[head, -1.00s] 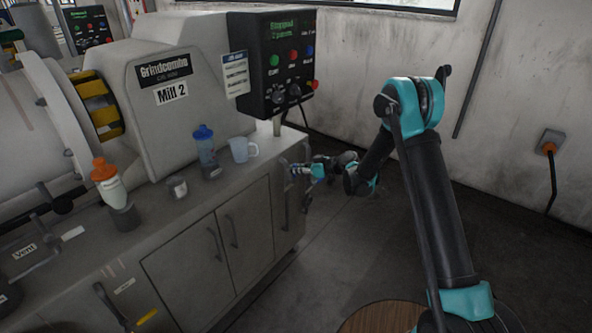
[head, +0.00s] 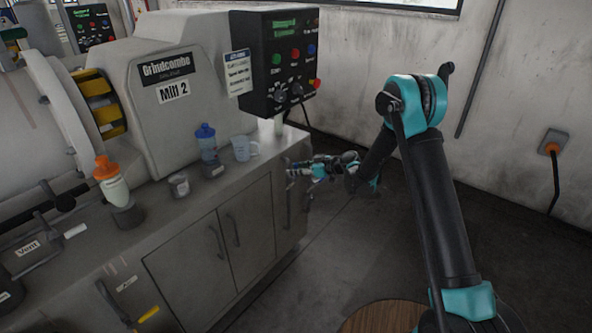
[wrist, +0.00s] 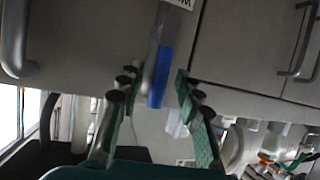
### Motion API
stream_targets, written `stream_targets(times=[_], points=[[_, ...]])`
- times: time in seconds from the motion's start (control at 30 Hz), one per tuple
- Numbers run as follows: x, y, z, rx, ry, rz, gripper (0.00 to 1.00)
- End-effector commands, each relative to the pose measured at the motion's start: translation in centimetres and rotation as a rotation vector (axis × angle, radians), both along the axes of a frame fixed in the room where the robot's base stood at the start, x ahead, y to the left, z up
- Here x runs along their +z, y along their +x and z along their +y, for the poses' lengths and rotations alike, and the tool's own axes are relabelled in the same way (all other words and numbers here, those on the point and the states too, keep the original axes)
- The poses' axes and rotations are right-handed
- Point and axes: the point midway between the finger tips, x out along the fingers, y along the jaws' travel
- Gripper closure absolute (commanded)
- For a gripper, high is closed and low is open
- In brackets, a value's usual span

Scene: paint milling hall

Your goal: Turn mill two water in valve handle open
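In the wrist view a grey metal lever with a blue sleeve (wrist: 160,78) hangs in front of a grey cabinet panel, below a partly cut-off white label (wrist: 181,3). My gripper (wrist: 152,88) is open, with one finger on each side of the blue sleeve. The sleeve is nearer the right finger; I cannot tell whether they touch. In the head view my gripper (head: 292,172) is at the right end of the Mill 2 cabinet (head: 255,215), below the control box. The lever cannot be made out there. The Mill 2 machine (head: 195,110) stands on the bench.
A blue-capped bottle (head: 207,142), a clear jug (head: 243,149), a small cup (head: 179,186) and an orange-capped bottle (head: 112,182) stand on the bench top. The control box (head: 280,65) overhangs the bench's right end. The floor (head: 330,255) between bench and wall is clear.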

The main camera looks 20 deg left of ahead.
Motion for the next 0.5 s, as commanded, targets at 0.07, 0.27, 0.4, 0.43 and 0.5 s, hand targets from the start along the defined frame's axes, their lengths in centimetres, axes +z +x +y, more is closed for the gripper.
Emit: stream_targets(times=[0.07, 0.27, 0.4, 0.43, 0.5], points=[[0.0, 0.0, 0.0, 0.000, 0.000, 0.000, 0.65], [0.4, -0.1, -0.9, -0.001, 0.000, 0.001, 0.65], [1.4, -0.4, -3.1, -0.004, 0.001, 0.001, 0.65], [1.6, -0.5, -3.7, -0.003, 0.001, 0.002, 0.65], [2.2, -0.7, -5.1, -0.004, 0.001, 0.000, 0.65]])
